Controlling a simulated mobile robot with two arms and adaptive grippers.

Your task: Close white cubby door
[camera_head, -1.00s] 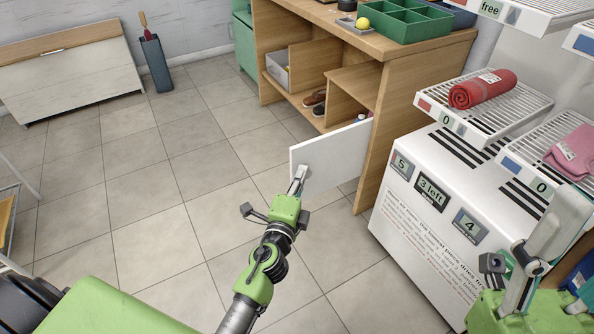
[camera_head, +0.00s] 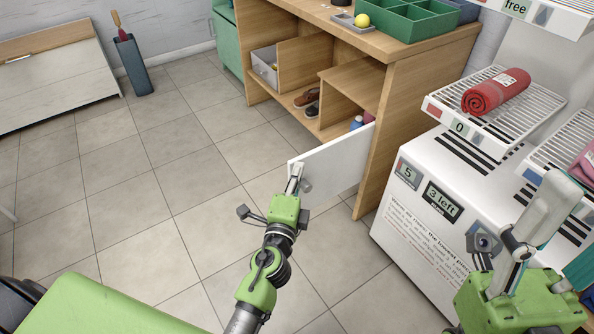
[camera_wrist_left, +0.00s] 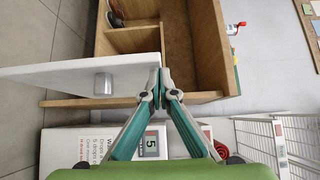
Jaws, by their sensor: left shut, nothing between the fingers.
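The white cubby door (camera_head: 338,163) stands open, swung out from the lower right part of the wooden cubby unit (camera_head: 398,120). It has a small grey knob (camera_wrist_left: 103,84). My left gripper (camera_head: 295,172) is shut and empty, with its fingertips at the free edge of the door. In the left wrist view the closed tips (camera_wrist_left: 160,76) sit right by the door's end, beside the panel rather than on the knob. Whether they touch it is unclear.
Shoes (camera_head: 307,99) and a blue bottle (camera_head: 356,123) are in the cubbies. The white machine (camera_head: 420,200) stands close to the right of the unit, with a red rolled towel (camera_head: 496,92) on a rack above. The tiled floor (camera_head: 160,185) to the left is clear.

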